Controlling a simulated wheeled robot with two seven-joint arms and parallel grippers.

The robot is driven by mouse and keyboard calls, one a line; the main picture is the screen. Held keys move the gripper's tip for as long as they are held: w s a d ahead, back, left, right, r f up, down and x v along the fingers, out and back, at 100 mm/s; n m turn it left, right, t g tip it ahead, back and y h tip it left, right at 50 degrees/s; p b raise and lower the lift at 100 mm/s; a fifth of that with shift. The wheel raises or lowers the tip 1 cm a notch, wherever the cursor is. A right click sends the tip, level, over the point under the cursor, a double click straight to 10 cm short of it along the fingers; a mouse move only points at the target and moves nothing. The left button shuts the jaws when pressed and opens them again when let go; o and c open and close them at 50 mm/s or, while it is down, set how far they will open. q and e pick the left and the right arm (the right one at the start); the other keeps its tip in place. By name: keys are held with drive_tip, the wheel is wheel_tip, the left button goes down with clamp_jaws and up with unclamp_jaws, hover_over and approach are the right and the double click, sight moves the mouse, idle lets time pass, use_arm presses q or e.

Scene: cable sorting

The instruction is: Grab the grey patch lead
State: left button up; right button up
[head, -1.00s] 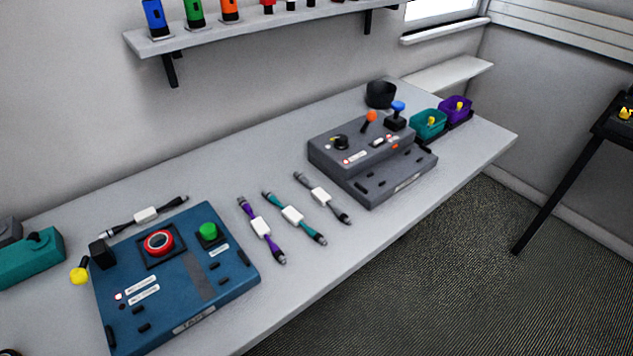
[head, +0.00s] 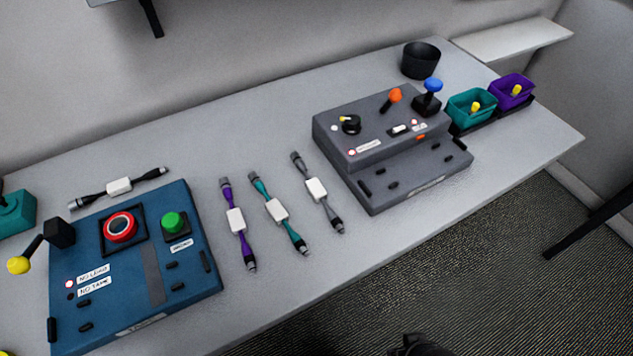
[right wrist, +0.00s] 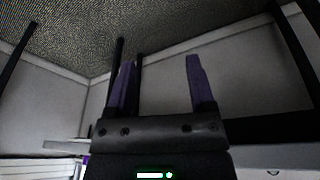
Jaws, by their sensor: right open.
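The grey patch lead (head: 316,189) lies on the table, the rightmost of three leads side by side, with a white label block at its middle. It is just left of the grey device and touches nothing. The teal lead (head: 277,210) and the purple lead (head: 236,221) lie to its left. My right gripper (right wrist: 160,75) shows in the right wrist view with its two purplish fingers apart and nothing between them. A dark part at the bottom edge of the head view appears to belong to my right arm, away from the leads. My left gripper is out of view.
A blue box (head: 200,280) with red and green buttons stands left, a black-and-grey lead (head: 119,186) behind it. The grey device (head: 362,185) has levers. Beyond it are a black cup (head: 421,61), a teal bin (head: 472,108) and a purple bin (head: 512,90).

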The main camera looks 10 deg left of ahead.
drive_tip(key=w+a+r+t, duration=0.2)
drive_tip(key=w+r+t, duration=0.1)
drive_tip(key=w+r, duration=0.4)
drive_tip(key=n+t+y, duration=0.4)
drive_tip(key=t+y, duration=0.1)
drive_tip(key=y, duration=0.2)
approach(338, 223)
drive_tip(key=shift+d+f, duration=0.4)
drive_tip(key=shift+d, duration=0.2)
drive_tip(key=shift+a+n+b, duration=0.35)
drive_tip(key=shift+a+n, duration=0.05)
drive_tip(key=shift+y, duration=0.4)
drive_tip(key=b+x, duration=0.3)
drive_tip(key=x, duration=0.6)
drive_tip(key=shift+w+a, duration=0.15)
drive_tip(key=shift+w, duration=0.25)
drive_tip(key=shift+r, duration=0.1)
clamp_jaws()
